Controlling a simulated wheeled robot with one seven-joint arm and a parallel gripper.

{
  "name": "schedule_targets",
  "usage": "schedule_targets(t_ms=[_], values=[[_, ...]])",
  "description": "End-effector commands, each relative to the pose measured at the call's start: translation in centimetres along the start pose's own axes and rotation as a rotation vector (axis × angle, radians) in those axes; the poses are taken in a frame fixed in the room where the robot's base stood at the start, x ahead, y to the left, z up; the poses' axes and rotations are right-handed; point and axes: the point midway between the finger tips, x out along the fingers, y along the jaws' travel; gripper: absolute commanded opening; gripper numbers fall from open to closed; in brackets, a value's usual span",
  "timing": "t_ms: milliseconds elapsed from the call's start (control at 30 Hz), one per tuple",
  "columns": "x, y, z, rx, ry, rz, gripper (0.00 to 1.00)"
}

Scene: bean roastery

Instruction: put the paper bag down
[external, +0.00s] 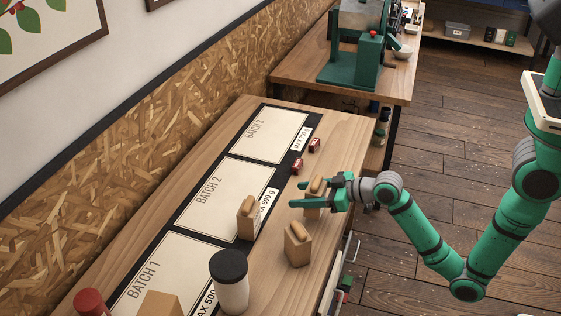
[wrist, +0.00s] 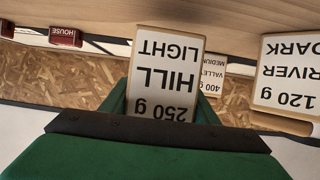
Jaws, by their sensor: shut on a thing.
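My gripper (external: 306,195) is shut on a brown paper bag (external: 315,212) above or at the front right part of the wooden table; I cannot tell whether its base touches the top. In the wrist view, which is upside down, the held bag (wrist: 165,75) has a white label reading HILL LIGHT 250 g. It looks upright between the two green fingers.
A River Dark 120 g bag (wrist: 290,75) and a Valley Medium 400 g bag (wrist: 213,75) stand nearby. Two small red blocks (external: 314,146) lie beyond the gripper. The Batch 3 panel (external: 272,135) is bare. A lidded white cup (external: 230,288) stands at the near end.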

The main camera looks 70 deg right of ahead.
Motion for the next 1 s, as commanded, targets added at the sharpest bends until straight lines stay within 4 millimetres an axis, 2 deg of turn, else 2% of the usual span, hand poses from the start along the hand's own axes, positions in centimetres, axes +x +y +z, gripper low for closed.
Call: schedule_targets(t_ms=[100,200,600,633,700,1000], values=[[0.7,0.0,1.7,0.000,-0.003,0.000,0.25],[1.0,0.0,2.3,0.000,-0.001,0.000,0.25],[1.1,0.0,2.7,0.000,-0.001,0.000,0.25],[1.1,0.0,2.8,0.000,-0.002,-0.001,0.59],[1.1,0.0,2.7,0.000,-0.001,0.000,0.73],[1.1,0.0,2.6,0.000,0.000,0.000,0.73]])
